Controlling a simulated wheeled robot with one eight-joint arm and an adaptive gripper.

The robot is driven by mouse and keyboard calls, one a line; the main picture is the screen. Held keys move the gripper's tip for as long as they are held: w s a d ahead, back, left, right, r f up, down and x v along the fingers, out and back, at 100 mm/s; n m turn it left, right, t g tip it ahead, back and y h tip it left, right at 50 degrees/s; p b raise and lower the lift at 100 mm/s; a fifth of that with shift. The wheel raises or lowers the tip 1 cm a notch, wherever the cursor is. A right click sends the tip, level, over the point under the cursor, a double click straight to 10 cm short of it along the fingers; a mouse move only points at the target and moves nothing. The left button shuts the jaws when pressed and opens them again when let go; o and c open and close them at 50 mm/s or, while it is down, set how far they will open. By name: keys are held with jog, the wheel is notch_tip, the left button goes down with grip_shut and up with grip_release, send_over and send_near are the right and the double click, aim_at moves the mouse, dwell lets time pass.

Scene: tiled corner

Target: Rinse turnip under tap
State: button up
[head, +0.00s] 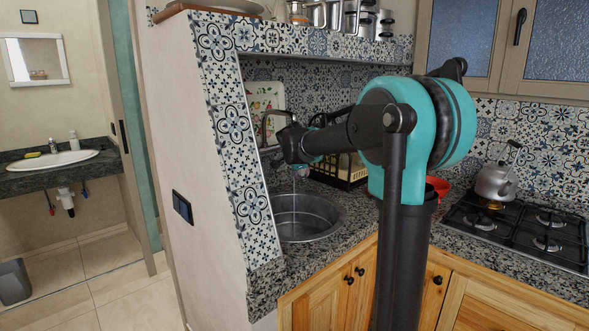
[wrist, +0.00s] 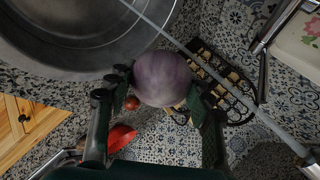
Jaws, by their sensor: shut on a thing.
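A round pale purple turnip (wrist: 160,78) is between the dark green fingers of my gripper (wrist: 163,92) in the wrist view; the gripper is shut on it. The turnip overlaps the rim of the round metal sink (wrist: 60,58) in that view. A thin water stream (wrist: 225,85) from the tap (wrist: 308,160) crosses beside the turnip's edge; whether it touches is unclear. In the head view, the curved tap (head: 272,113) runs, and water (head: 294,184) falls into the sink (head: 300,225). There, my arm hides most of my gripper and the turnip.
A dark dish rack (head: 350,172) stands behind the sink, with a patterned tray (head: 264,105) at the wall. A red bowl (head: 438,187) is right of my arm. A kettle (head: 496,183) sits on the gas hob (head: 530,225). A tiled partition (head: 232,125) borders the sink's left.

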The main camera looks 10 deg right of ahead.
jog(key=shift+s, duration=0.1)
jog(key=s+d+r, duration=0.3)
jog(key=s, duration=0.5)
jog(key=shift+d, duration=0.25)
dwell(0.8)
